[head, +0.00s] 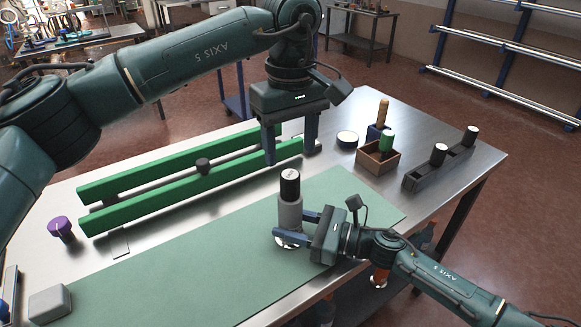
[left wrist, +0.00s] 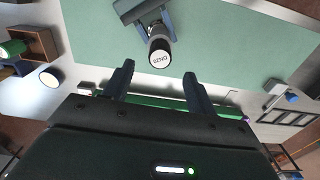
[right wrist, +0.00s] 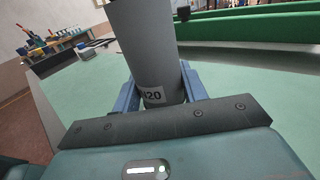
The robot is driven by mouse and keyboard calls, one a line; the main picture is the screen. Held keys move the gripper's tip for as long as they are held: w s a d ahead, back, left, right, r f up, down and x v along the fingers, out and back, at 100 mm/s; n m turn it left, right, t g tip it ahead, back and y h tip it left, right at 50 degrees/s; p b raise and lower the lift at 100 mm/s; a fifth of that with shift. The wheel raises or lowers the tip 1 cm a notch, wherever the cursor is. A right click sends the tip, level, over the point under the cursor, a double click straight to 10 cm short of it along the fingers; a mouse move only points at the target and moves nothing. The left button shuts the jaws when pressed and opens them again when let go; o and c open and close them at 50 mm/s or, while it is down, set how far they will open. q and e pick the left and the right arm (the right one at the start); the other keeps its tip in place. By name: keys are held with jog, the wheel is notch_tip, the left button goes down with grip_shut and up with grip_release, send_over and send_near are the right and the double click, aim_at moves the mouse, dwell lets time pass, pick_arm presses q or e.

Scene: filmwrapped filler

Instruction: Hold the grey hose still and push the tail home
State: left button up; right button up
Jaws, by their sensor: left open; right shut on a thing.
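The grey hose (head: 289,213) stands upright on the green mat (head: 200,262), over a shiny round base. My right gripper (head: 278,225) is shut around its lower part; the right wrist view shows both fingers against the hose (right wrist: 145,45). A black tail (head: 290,184) with a white labelled top sits upright at the hose's upper end. How deep it sits cannot be told. In the left wrist view the tail's top (left wrist: 159,58) reads DN20. My left gripper (head: 290,157) is open and empty, behind and above the tail, fingers pointing down, apart from it.
Green rails (head: 150,212) lie behind the mat, with a purple knob (head: 60,228) at their left. A wooden box (head: 378,160), a white-topped disc (head: 347,138) and a dark rack (head: 440,165) stand right. A grey block (head: 49,302) sits front left. The mat's middle is clear.

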pick_arm(q)
jog(key=shift+r, duration=1.75)
pick_arm(e)
jog(key=o, duration=1.5)
jog(key=shift+c, duration=0.2)
